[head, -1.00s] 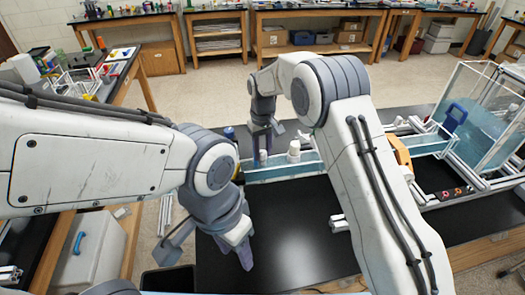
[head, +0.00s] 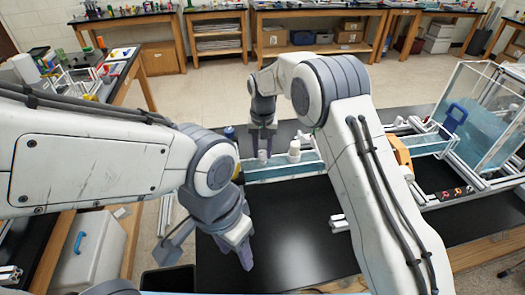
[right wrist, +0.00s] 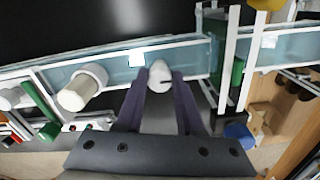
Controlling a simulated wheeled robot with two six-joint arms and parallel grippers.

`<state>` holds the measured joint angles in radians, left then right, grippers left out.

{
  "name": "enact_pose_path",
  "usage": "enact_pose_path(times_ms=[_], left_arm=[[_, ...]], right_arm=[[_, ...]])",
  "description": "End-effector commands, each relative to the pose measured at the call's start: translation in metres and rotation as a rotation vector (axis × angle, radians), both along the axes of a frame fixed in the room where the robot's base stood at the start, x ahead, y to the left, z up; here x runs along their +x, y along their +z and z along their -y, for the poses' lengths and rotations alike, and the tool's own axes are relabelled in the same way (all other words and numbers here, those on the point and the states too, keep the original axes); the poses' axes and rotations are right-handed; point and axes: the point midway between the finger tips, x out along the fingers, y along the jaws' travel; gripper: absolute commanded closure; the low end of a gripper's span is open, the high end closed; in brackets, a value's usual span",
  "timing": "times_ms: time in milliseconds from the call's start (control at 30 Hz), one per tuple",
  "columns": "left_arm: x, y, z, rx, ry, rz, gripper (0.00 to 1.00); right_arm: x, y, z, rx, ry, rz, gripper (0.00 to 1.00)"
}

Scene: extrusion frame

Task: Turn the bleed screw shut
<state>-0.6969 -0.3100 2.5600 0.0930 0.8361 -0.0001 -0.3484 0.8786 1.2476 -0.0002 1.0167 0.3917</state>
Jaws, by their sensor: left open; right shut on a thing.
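The bleed screw, a small white knob with a slot across its head, shows in the right wrist view (right wrist: 160,76) between the two purple fingertips of my right gripper (right wrist: 160,92). In the head view the white screw (head: 263,155) stands at the left end of the pale blue channel, directly under my right gripper (head: 263,139). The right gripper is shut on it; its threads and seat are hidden. My left gripper (head: 208,250) is open and empty, low at the table's left front edge, well apart from the screw.
A larger white capped cylinder (head: 294,152) stands close right of the screw on the channel (head: 285,172). A clear tank (head: 485,110) with a blue handle (head: 455,113) is at the right.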

Motion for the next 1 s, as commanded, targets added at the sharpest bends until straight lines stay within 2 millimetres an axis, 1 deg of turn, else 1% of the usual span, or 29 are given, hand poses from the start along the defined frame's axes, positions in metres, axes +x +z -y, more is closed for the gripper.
enact_pose_path(times_ms=[33,267,300,367,400,667,767,867,1000], left_arm=[[0.000,0.000,0.000,0.000,0.000,0.000,0.50],[0.000,0.000,0.000,0.000,0.000,0.000,0.50],[0.000,0.000,0.000,0.000,0.000,0.000,0.50],[0.000,0.000,0.000,0.000,0.000,0.000,0.50],[0.000,0.000,0.000,0.000,0.000,0.000,0.50],[0.000,0.000,0.000,0.000,0.000,0.000,0.50],[0.000,-0.002,0.000,0.000,0.000,0.000,0.50],[0.000,-0.008,0.000,0.000,0.001,0.000,0.50],[0.000,-0.017,0.000,0.000,0.002,0.000,0.50]], right_arm=[[0.002,0.002,0.000,0.003,-0.003,0.007,1.00],[0.002,0.003,0.000,0.003,-0.003,0.007,1.00],[0.002,0.003,0.000,0.003,-0.003,0.008,0.60],[0.002,0.003,0.000,0.003,-0.002,0.007,0.37],[0.002,0.002,0.000,0.002,-0.002,0.007,0.33],[0.001,0.001,0.000,0.001,-0.001,0.003,0.33],[0.001,0.005,0.000,0.002,-0.001,0.005,0.33],[0.002,0.016,-0.001,0.003,-0.001,0.008,0.33],[0.002,0.043,-0.001,0.004,-0.001,0.009,0.33]])
